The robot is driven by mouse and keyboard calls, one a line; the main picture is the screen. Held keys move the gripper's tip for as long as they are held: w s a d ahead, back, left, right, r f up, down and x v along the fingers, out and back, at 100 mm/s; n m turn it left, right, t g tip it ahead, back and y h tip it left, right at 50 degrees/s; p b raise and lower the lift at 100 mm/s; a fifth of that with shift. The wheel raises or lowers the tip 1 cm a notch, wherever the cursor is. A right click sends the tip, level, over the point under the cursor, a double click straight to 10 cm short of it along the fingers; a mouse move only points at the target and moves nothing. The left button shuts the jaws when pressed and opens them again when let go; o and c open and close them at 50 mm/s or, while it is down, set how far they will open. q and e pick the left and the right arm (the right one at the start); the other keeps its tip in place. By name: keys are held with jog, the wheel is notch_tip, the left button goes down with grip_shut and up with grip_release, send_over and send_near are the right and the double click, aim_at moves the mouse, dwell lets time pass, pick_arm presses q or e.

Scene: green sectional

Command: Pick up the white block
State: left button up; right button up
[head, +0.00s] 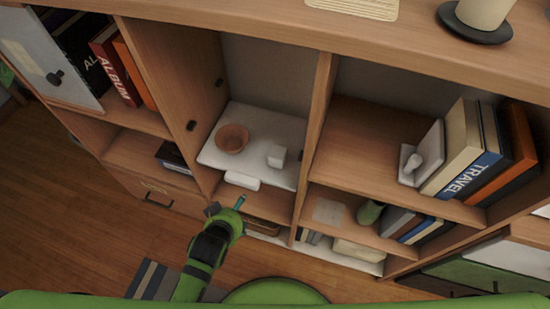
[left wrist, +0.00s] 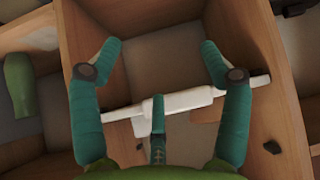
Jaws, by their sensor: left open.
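The small white block (head: 277,156) stands on a white shelf board (head: 255,128) in the middle cabinet compartment, right of a brown bowl (head: 232,138). A white handle-like piece (head: 242,180) sits at the board's front edge. My left gripper (head: 226,208) is below and in front of that edge, apart from the block. In the left wrist view, the left gripper (left wrist: 160,62) has its teal fingers spread and holds nothing. I cannot make out the block there. My right gripper is not in view.
Wooden dividers stand on both sides of the compartment. Books (head: 115,66) fill the left shelf; more books (head: 470,150) and a white bookend-like piece (head: 424,155) are on the right. A lower shelf holds a green vase (head: 370,212).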

pick_arm(q)
jog(key=w+d+r+t, duration=0.1)
jog(key=r, duration=0.1)
jog(key=w+d+r+t, duration=0.1)
jog(key=r, duration=0.1)
jog(key=w+d+r+n+t, duration=0.1)
jog(key=r, duration=0.2)
jog(key=shift+w+d+r+h+b, duration=0.1)
jog(key=shift+w+d+h+b, duration=0.25)
jog(key=shift+w+d+h, duration=0.05)
jog(key=t+h, duration=0.2)
send_near(275, 162)
jog(key=x, duration=0.4)
jog(key=shift+d+r, duration=0.25)
jog(key=shift+r, duration=0.05)
jog(key=shift+w+d, duration=0.25)
jog(key=x, duration=0.5)
jog(key=shift+w+a+f, duration=0.25)
jog(key=shift+a+f, duration=0.05)
jog(key=shift+w+d+f, duration=0.1)
jog(key=shift+w+f, duration=0.15)
jog(key=shift+w, duration=0.1)
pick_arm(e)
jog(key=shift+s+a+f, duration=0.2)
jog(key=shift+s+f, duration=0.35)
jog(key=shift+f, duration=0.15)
pick_arm(q)
jog(key=c, duration=1.2)
